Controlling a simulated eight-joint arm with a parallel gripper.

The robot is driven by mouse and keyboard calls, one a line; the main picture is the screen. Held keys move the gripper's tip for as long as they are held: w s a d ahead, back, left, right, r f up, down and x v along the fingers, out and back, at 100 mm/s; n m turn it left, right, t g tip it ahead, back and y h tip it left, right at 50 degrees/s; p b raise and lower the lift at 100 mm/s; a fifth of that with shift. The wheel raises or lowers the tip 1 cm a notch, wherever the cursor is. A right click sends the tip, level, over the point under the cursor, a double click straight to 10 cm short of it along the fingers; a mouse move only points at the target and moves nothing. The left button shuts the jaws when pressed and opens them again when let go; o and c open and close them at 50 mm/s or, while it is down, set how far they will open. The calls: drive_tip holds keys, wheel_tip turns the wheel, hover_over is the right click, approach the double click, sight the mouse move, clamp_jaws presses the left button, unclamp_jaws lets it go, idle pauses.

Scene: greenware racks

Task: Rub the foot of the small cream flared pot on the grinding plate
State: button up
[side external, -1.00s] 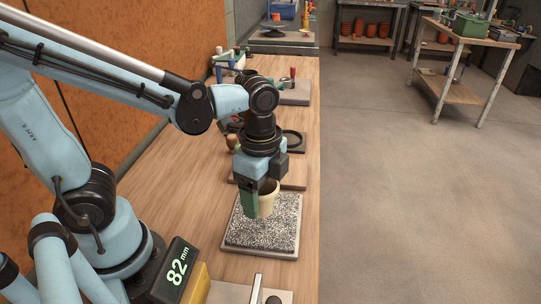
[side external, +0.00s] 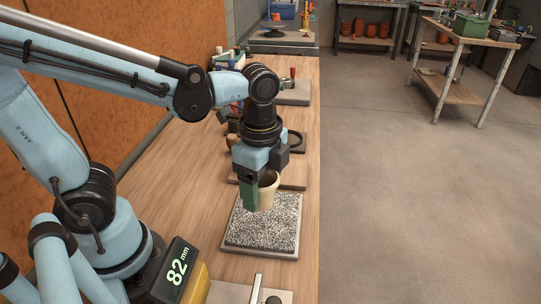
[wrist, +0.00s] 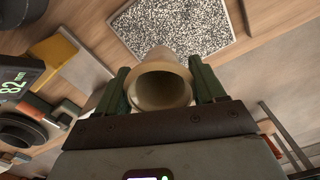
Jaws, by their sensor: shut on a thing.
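The small cream flared pot (side external: 269,188) is between the green fingers of my gripper (side external: 260,192), its open mouth facing up. In the wrist view the pot (wrist: 161,85) shows its mouth toward the camera, with one finger on each side. The speckled grinding plate (side external: 262,238) lies on the bench below and in front of the pot; it also shows in the wrist view (wrist: 180,28). The pot's lower end overlaps the plate's back part in the side view. Its foot is hidden in the wrist view, and I cannot tell whether it touches the plate.
A display reading 82 mm (side external: 177,272) stands at the front left by a yellow block (side external: 197,286). Boards with tools, including a dark ring (side external: 293,141), line the bench behind my gripper. The bench (side external: 185,185) left of the plate is clear. Its right edge is close to the plate.

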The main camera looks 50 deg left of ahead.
sight(262, 207)
drive_tip(key=shift+f, duration=2.8)
drive_tip(key=shift+f, duration=0.55)
drive_tip(key=shift+w+a, duration=2.1)
drive_tip(key=shift+a, duration=0.05)
drive_tip(key=shift+s+d, duration=2.15)
drive_tip(key=shift+w+a+f, duration=0.1)
drive_tip(key=shift+w+a, duration=2.05)
drive_tip(key=shift+s+d, duration=2.15)
